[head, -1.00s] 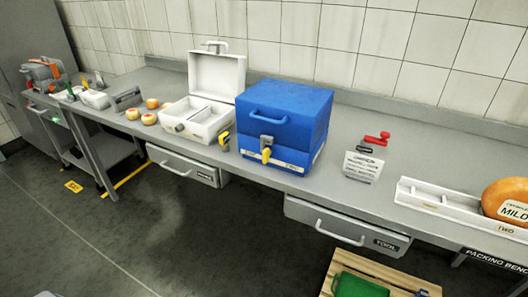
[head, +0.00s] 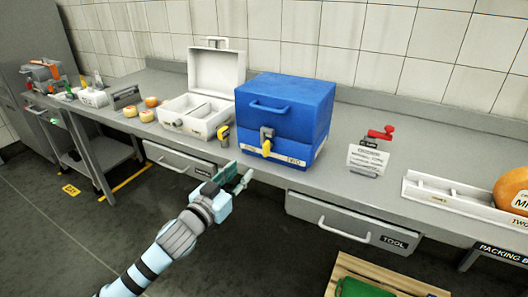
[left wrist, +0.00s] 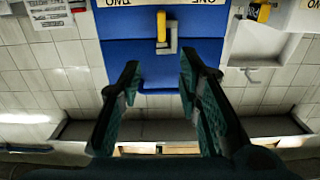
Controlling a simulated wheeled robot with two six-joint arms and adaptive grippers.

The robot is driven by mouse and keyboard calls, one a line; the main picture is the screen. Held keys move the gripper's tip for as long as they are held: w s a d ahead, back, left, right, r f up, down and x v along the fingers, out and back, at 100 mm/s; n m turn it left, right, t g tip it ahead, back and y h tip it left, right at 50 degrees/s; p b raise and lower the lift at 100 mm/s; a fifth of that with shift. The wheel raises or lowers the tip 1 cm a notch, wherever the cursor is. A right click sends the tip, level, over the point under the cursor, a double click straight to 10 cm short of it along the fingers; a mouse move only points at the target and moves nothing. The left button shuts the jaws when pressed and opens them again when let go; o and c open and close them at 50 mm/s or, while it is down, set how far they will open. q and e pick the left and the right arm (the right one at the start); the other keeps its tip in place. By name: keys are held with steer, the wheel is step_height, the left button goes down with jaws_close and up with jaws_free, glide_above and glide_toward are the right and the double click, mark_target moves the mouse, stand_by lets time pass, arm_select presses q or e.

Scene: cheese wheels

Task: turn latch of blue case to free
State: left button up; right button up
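The blue case (head: 285,115) stands closed on the bench, with a handle on its upper front. Its latch (head: 266,142) is on the front, a grey metal piece with a yellow lever pointing down. My left gripper (head: 240,178) is open and empty, in front of and below the case, apart from the latch. In the left wrist view, which looks upside down, the case (left wrist: 150,68) lies beyond my open fingers (left wrist: 160,75), and the latch (left wrist: 162,28) shows at the top, roughly between them. My right gripper is not in view.
An open white case (head: 190,117) with a yellow-levered latch stands left of the blue one. To the right are a sign (head: 368,158), a red-handled item (head: 380,133) and a white tray (head: 460,203) with an orange wheel. Drawers (head: 345,220) sit under the bench edge.

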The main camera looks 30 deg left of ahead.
mark_target(264, 148)
arm_select(q)
steer(key=w+b, duration=0.1)
steer(key=w, duration=0.3)
steer(key=w+b, duration=0.1)
steer(key=w, duration=0.4)
steer(key=w+b, duration=0.1)
steer(key=w, duration=0.3)
steer(key=shift+w+a+f, duration=0.1)
steer(key=shift+w+f, duration=0.2)
steer(key=shift+w+r, duration=0.1)
steer(key=shift+w, duration=0.4)
jaws_close()
